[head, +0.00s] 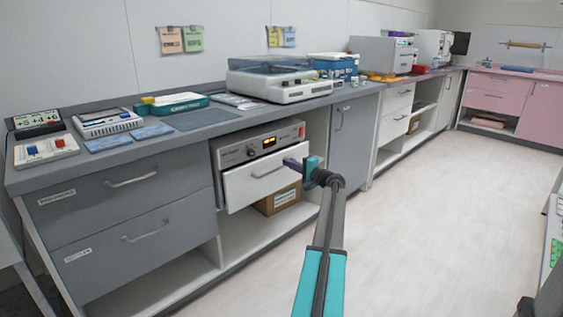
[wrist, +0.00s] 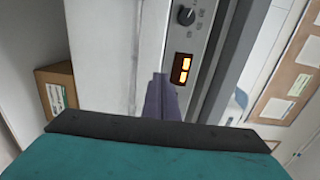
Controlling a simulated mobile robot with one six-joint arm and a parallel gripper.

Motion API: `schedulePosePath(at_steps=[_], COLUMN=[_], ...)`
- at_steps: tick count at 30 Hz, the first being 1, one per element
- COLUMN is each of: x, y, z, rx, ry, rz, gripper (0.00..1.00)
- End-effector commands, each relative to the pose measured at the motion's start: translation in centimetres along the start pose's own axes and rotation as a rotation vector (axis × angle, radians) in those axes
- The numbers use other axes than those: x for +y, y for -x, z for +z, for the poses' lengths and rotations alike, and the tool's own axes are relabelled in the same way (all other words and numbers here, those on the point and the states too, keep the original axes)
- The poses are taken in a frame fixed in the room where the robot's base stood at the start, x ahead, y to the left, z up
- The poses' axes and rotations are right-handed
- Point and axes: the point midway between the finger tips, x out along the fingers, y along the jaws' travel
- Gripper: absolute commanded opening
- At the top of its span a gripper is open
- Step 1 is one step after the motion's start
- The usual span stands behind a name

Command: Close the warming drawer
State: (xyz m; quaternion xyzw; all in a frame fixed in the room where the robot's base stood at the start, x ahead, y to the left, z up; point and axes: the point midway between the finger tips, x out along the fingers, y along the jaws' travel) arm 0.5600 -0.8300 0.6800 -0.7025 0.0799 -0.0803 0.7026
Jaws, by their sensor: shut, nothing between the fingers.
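My gripper (head: 288,163) is shut and empty, in front of the drawer's upper right part. In the wrist view its purple fingers (wrist: 160,90) point at the drawer and panel; contact cannot be told.
A cardboard box (head: 278,198) sits on the shelf below the drawer. Grey drawers (head: 128,205) are to the left and a grey cupboard door (head: 353,140) to the right. A white bench device (head: 280,80) stands on the counter above. The floor (head: 440,210) to the right is clear.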

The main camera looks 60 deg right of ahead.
Motion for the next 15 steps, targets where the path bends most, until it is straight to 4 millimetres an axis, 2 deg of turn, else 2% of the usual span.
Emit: schedulePosePath(at_steps=[6,15], x=[-0.2,-0.1], y=[3.5,6.7], z=[0.5,0.6], rx=[-0.004,-0.007], ry=[-0.001,0.000], rz=[0.000,0.000], gripper=[0.00,0.00])
